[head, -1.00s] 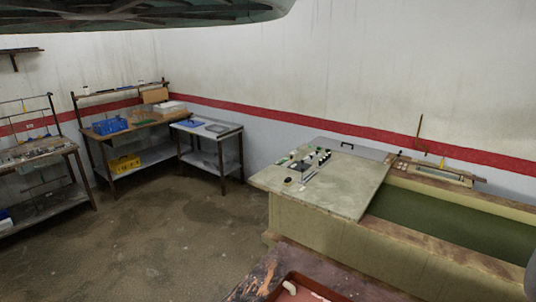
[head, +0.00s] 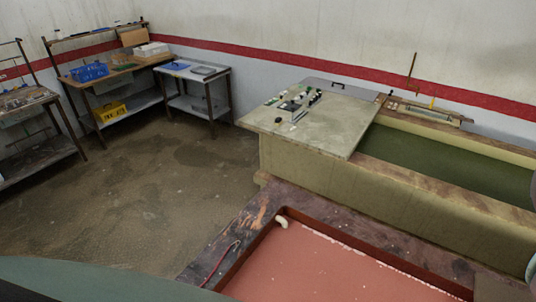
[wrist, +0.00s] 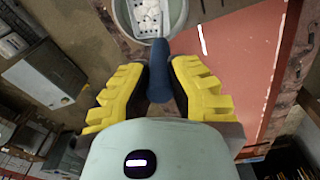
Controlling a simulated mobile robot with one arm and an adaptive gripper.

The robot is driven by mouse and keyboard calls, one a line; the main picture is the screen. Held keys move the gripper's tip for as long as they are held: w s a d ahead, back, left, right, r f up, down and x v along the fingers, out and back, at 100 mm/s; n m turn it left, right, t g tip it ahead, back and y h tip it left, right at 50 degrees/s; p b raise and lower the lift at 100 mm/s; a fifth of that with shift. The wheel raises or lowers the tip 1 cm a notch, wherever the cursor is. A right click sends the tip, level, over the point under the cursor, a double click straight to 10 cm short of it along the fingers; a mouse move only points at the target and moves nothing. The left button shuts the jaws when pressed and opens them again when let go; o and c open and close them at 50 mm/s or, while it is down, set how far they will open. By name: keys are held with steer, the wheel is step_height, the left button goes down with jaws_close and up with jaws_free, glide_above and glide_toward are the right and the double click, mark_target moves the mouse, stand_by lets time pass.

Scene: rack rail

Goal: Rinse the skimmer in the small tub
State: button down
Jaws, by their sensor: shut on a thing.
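My gripper (wrist: 160,88) has yellow-ridged fingers and is shut on a blue handle (wrist: 159,55) in the wrist view. The handle points up the picture towards a pale, round-rimmed thing (wrist: 181,14) at the top edge, cut off by the frame. White pieces and a perforated pale surface show inside that rim. I cannot tell whether this is the skimmer's head, the small tub or one over the other. My gripper and the blue handle do not show in the head view.
A red-floored basin (head: 325,270) with a dark rim lies near, with a small white piece (head: 282,222) at its corner. Behind it stands a long tank of green liquid (head: 440,160), partly covered by a board (head: 320,130). Benches line the left; the floor (head: 130,200) between is clear.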

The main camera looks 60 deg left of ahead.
step_height(320, 180, down, 10)
steer(key=b, duration=0.7)
steer(key=shift+r+b, duration=0.25)
steer(key=shift+b, duration=0.05)
steer(key=shift+w, duration=0.1)
steer(key=shift+r, duration=0.2)
steer(key=shift+r+p, duration=0.35)
steer(key=shift+r, duration=0.05)
steer(key=shift+f+b, duration=0.9)
steer(key=shift+b, duration=0.1)
steer(key=shift+r, duration=0.15)
